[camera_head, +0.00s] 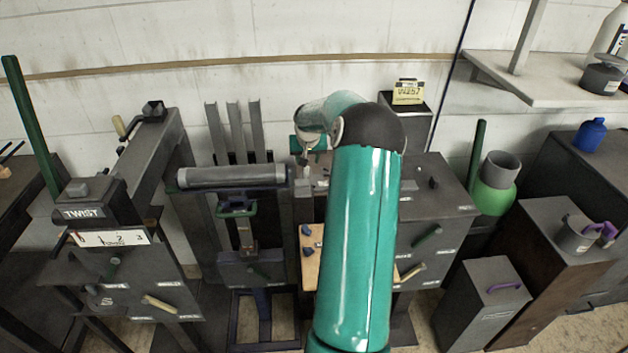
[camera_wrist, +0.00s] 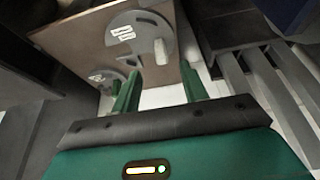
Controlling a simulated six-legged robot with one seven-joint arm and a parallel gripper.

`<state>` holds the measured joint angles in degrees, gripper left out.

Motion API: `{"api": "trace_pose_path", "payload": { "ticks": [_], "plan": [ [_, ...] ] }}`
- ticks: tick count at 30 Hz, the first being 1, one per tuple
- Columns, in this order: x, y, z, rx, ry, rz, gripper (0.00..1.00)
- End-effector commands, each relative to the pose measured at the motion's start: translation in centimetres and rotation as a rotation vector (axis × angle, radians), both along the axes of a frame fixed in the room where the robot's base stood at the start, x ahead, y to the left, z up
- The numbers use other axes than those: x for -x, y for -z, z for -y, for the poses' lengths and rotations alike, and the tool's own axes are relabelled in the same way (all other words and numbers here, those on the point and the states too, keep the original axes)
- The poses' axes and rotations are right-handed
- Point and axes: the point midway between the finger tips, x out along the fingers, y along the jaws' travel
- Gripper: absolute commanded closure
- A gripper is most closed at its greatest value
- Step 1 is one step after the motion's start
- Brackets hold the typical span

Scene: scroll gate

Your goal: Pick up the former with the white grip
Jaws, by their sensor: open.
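In the wrist view, a round grey former (camera_wrist: 138,28) with pale labels lies against a brown board. A pale, whitish upright grip (camera_wrist: 161,52) stands at its lower right edge. A smaller grey round piece (camera_wrist: 106,84) with a pale part sits at the lower left of the board. My gripper (camera_wrist: 160,72) is open, its two green fingers apart and empty. The pale grip shows between and beyond the fingertips, apparently not touched. In the head view my gripper (camera_head: 308,150) is small and partly hidden by my teal arm, and I cannot make out the former.
In the head view, a grey roller (camera_head: 232,177) lies left of my gripper, with upright grey bars (camera_head: 234,130) behind. A machine marked TWIST (camera_head: 95,212) stands further left. A grey cabinet (camera_head: 435,210) stands right. Grey slats (camera_wrist: 285,85) show at right in the wrist view.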

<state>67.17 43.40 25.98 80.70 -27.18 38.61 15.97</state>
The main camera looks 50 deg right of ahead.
Motion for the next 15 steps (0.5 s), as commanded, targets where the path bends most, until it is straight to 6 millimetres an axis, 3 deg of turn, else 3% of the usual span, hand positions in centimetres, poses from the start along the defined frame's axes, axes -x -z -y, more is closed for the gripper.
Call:
{"api": "trace_pose_path", "payload": {
  "ticks": [4,15],
  "plan": [
    [-0.8,2.6,0.7,-0.003,-0.001,0.000,0.56],
    [-1.6,5.9,1.8,-0.003,-0.001,0.000,0.56]
  ]
}}
